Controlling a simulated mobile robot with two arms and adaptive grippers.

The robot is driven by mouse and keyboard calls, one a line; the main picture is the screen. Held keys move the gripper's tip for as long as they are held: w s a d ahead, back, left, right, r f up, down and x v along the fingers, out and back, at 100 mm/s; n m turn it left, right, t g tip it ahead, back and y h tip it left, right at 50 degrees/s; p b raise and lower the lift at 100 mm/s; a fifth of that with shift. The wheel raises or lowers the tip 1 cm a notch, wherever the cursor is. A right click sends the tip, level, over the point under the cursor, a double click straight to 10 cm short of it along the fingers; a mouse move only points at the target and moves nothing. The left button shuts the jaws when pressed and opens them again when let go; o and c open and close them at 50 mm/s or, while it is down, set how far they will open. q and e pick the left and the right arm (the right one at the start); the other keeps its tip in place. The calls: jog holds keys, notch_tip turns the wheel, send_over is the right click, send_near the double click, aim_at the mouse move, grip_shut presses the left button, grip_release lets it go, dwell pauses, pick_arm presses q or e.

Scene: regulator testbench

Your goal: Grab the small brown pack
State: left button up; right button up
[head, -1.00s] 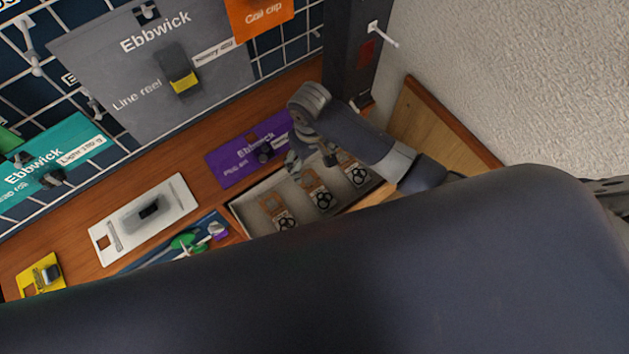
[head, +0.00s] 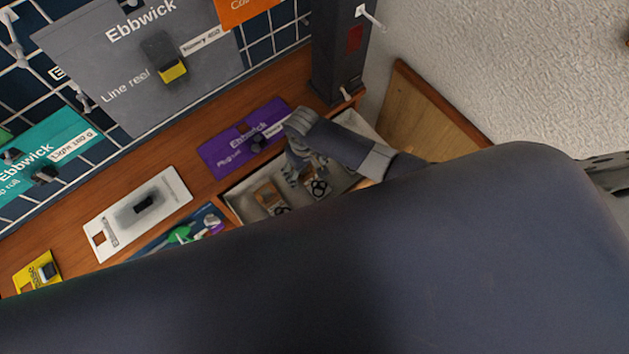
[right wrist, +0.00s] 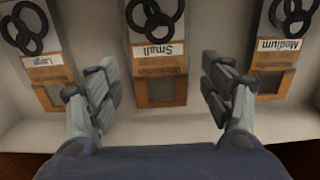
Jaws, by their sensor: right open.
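Three brown packs with black rings lie in a shallow pale tray. The middle pack, labelled "Small" (right wrist: 158,55), lies between the spread fingers of my right gripper (right wrist: 160,92) in the right wrist view, not held. In the head view my right gripper (head: 306,172) hangs over the tray and partly covers this small pack (head: 319,187). In the right wrist view the pack labelled "Large" (right wrist: 45,68) is on the left and the one labelled "Medium" (right wrist: 281,60) on the right. My left gripper is not in view.
The tray (head: 228,205) sits on a wooden shelf. A purple pack (head: 230,150), a white pack (head: 165,190) and a yellow pack (head: 30,277) lie to its left. A dark post (head: 338,60) stands behind. My large arm link covers the foreground.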

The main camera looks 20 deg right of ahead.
jog(key=c, duration=1)
jog(key=shift+o, duration=0.2)
